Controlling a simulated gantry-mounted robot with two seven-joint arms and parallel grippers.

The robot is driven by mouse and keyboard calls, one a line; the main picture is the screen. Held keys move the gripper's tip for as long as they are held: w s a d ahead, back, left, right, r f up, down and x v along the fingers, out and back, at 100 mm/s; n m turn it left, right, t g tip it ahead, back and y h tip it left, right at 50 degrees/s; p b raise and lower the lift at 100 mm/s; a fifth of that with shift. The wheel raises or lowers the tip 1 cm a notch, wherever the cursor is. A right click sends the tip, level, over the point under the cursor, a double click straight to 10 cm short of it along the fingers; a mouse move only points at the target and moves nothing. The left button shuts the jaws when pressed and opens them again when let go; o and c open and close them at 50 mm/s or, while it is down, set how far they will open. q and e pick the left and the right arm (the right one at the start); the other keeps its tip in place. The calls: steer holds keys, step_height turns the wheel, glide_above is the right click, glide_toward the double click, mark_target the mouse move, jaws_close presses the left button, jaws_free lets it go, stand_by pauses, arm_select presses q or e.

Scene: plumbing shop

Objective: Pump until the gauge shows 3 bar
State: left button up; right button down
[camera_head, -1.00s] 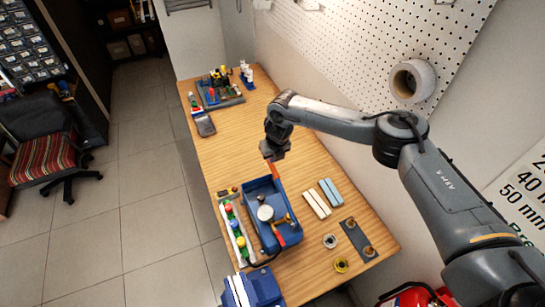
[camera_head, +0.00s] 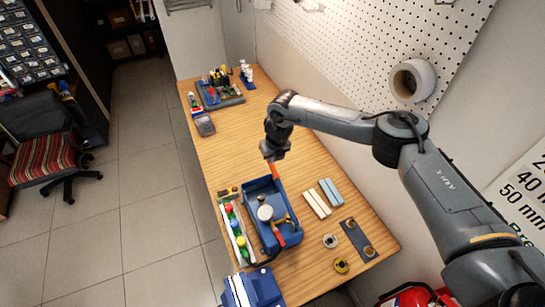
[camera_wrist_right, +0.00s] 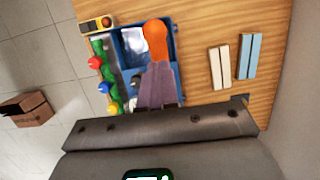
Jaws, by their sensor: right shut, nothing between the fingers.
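The blue test pump tank (camera_head: 293,206) stands on the wooden bench. A round white-faced gauge (camera_head: 265,213) sits over it; its needle is too small to read. The orange pump handle (camera_head: 271,172) rises at the tank's far end. My right gripper (camera_head: 272,157) is right over the handle. In the right wrist view the handle's orange end (camera_wrist_right: 156,40) shows just beyond the shut fingers (camera_wrist_right: 158,75). The fingers hold nothing; whether they touch the handle I cannot tell. My left gripper is not in view.
Left of the tank is a tray with coloured valves (camera_head: 236,235). White and blue bars (camera_head: 317,203) and brass fittings (camera_head: 358,238) lie to its right. A blue vise (camera_head: 252,289) stands at the near edge. The bench beyond the tank is mostly clear.

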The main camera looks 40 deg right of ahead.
steer(key=shift+f+b, duration=0.45)
steer(key=shift+f, duration=0.1)
steer(key=s+a+b+x, duration=0.1)
steer(key=b+x, duration=0.9)
steer(key=x, duration=0.1)
steer(key=p+v, duration=0.4)
steer(key=w+p+v, duration=0.1)
steer(key=p+v, duration=0.3)
steer(key=d+p+v, duration=0.1)
steer(key=p+v, duration=0.3)
steer(key=shift+w+r, duration=0.15)
